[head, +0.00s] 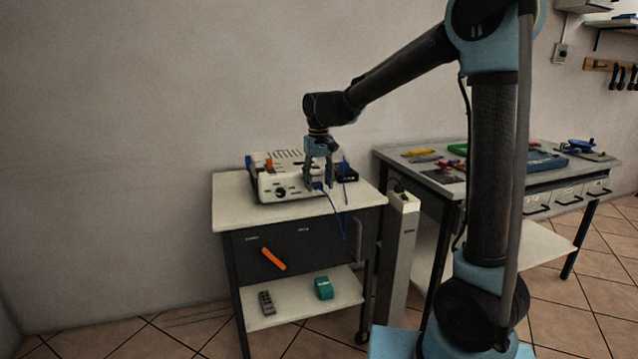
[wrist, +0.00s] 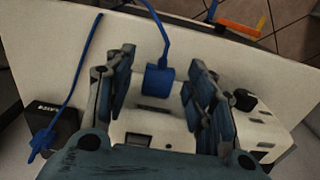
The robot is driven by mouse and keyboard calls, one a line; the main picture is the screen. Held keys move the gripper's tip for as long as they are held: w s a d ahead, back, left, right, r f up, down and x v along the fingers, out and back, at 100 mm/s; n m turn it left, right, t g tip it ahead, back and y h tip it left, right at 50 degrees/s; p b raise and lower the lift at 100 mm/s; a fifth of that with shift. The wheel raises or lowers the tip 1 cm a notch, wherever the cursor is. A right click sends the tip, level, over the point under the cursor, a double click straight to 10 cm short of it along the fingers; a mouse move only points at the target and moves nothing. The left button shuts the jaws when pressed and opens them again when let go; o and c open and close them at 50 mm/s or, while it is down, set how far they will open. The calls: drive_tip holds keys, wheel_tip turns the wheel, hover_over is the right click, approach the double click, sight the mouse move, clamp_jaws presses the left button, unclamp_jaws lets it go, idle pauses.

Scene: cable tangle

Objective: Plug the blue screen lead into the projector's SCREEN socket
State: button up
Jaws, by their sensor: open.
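The white projector (head: 274,186) sits on top of a small cart; its casing fills the lower middle of the wrist view (wrist: 178,132). The blue screen lead's plug (wrist: 158,80) is at the projector's front edge, with its cord running away from the casing; it also shows in the head view (head: 318,186). I cannot tell whether it is fully seated, and the socket label is not readable. My gripper (wrist: 160,92) points down over the projector, open, with one finger on each side of the plug and visible gaps. It also shows in the head view (head: 319,185).
A black box (wrist: 38,118) with another blue plug (wrist: 40,144) stands beside the projector. The blue cord (head: 343,228) hangs over the cart's front edge. An orange handle (head: 273,258) is on the cart's front. A pale post (head: 399,250) and a workbench (head: 440,180) stand to the right.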

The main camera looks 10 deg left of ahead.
wheel_tip(320, 180, up, 11)
drive_tip(key=s+d+m, duration=0.2)
drive_tip(key=s+d, duration=0.1)
drive_tip(key=d, duration=1.3)
drive_tip(key=s+d+f+m+t, duration=0.1)
drive_tip(key=s+d+f, duration=0.5)
drive_tip(key=d, duration=0.4)
drive_tip(key=s+d+f+m+t, duration=0.1)
drive_tip(key=s+d+f, duration=0.55)
drive_tip(key=d, duration=0.35)
drive_tip(key=s+d+f+m, duration=0.2)
drive_tip(key=s+d+f, duration=0.3)
drive_tip(key=s+f, duration=0.3)
drive_tip(key=shift+f, duration=0.6)
drive_tip(key=shift+s, duration=0.1)
drive_tip(key=shift+w+f, duration=0.2)
drive_tip(key=shift+w, duration=0.25)
